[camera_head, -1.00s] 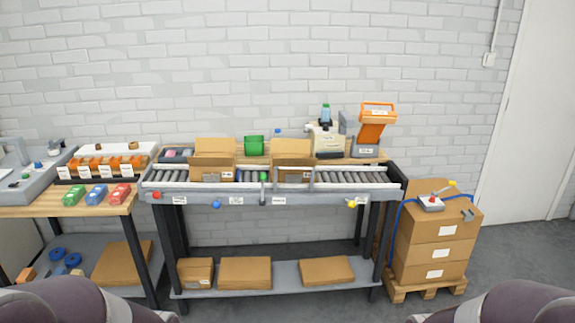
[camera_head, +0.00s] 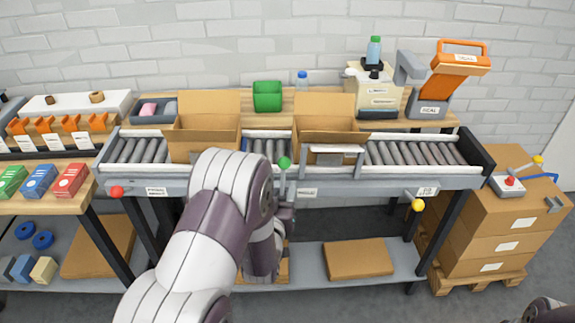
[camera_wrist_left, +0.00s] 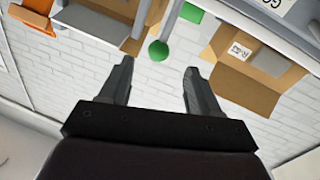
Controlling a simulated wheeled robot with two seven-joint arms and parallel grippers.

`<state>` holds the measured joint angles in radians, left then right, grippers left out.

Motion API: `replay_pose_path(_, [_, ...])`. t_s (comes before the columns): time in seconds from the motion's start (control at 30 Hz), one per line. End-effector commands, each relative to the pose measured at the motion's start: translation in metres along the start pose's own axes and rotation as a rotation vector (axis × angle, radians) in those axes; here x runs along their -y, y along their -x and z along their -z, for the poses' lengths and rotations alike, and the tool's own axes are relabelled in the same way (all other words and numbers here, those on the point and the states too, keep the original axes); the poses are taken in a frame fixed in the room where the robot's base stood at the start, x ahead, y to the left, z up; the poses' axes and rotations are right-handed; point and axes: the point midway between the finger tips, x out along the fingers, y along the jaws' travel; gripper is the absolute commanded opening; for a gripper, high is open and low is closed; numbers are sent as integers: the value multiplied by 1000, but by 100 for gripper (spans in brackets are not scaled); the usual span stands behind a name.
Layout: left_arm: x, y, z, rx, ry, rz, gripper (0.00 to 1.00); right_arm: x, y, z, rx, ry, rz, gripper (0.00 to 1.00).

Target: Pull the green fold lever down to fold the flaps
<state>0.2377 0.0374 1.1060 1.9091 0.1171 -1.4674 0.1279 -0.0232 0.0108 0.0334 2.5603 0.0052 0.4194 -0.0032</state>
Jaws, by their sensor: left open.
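The green fold lever has a round green knob (camera_head: 284,162) on a thin stem at the conveyor's front rail. In the left wrist view the knob (camera_wrist_left: 158,50) lies beyond the fingertips, roughly centred between them and apart from them. My left gripper (camera_wrist_left: 158,72) is open and empty. In the head view it (camera_head: 286,210) is just below the knob, partly hidden by my left arm. An open carton (camera_head: 325,112) with raised flaps stands on the rollers behind the lever, behind a metal frame. My right gripper is out of view.
A second open carton (camera_head: 205,142) stands left on the conveyor (camera_head: 400,182). A red knob (camera_head: 117,191) and a yellow knob (camera_head: 418,204) sit along the front rail. A carton stack (camera_head: 500,235) stands at right. A green object (camera_head: 267,96) is on the back shelf.

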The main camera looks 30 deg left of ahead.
Motion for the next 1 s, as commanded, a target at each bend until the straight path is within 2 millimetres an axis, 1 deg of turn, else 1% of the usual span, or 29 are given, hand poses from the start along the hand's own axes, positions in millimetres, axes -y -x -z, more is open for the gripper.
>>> replay_pose_path(0.07, [1,-8,3,-21,1,1,62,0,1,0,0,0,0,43])
replay_pose_path(0.17, [1,-30,4,-20,1,1,62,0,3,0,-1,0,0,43])
replay_pose_path(0.3, [1,-67,4,-19,0,0,62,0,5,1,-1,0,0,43])
replay_pose_path(0.4, [1,-89,4,-17,0,0,62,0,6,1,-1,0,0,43])
replay_pose_path(0.5, [0,-105,5,-17,0,0,62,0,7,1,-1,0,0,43])
replay_pose_path(0.6, [0,-116,4,-16,0,0,62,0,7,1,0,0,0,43])
replay_pose_path(0.7, [0,-122,4,-16,0,0,62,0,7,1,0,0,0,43])
replay_pose_path(0.97, [0,-124,4,-15,0,-1,62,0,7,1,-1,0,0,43])
replay_pose_path(1.0, [0,-124,4,-15,0,-1,59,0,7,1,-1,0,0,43])
